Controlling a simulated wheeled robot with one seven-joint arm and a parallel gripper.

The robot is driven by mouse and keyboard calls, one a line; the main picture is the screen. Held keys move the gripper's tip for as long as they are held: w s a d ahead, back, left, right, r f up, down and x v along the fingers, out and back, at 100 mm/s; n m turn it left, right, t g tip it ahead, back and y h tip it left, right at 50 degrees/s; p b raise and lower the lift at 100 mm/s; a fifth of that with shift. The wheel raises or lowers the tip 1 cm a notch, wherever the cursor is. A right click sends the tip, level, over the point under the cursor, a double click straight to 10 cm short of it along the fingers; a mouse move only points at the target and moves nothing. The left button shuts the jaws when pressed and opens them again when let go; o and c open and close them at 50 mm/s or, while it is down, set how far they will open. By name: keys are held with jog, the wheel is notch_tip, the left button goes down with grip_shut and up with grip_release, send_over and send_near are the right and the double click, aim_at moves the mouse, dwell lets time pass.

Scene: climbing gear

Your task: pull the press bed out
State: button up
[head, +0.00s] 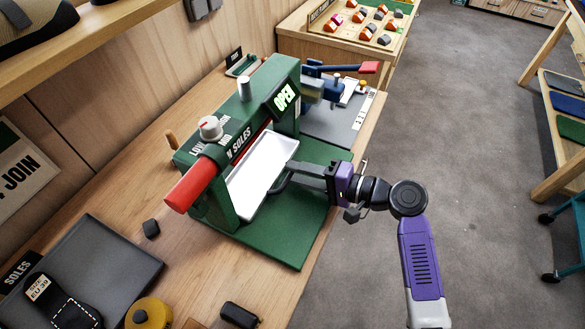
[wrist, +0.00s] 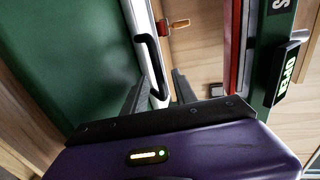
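The green press (head: 240,130) stands on the wooden bench, with a red lever grip (head: 193,186) and a lit OPEN sign (head: 285,97). Its white press bed (head: 262,165) lies under the upper frame. A dark bar handle (head: 283,182) is on the bed's right side. My gripper (head: 291,168) reaches in from the right at the handle. In the wrist view the two fingers (wrist: 158,90) are apart, with the dark handle (wrist: 151,65) running into the gap between them, nearer the left finger. Contact with the handle cannot be told.
The press's green base plate (head: 290,232) extends right toward the bench edge. A blue press (head: 318,88) stands behind. A dark mat (head: 85,265), a small dark block (head: 151,229) and a yellow round thing (head: 149,314) lie in front. Open floor is to the right.

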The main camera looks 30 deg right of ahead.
jog(key=shift+x, duration=1)
jog(key=shift+c, duration=0.2)
grip_shut()
jog(key=shift+d, duration=0.1)
dwell(0.5)
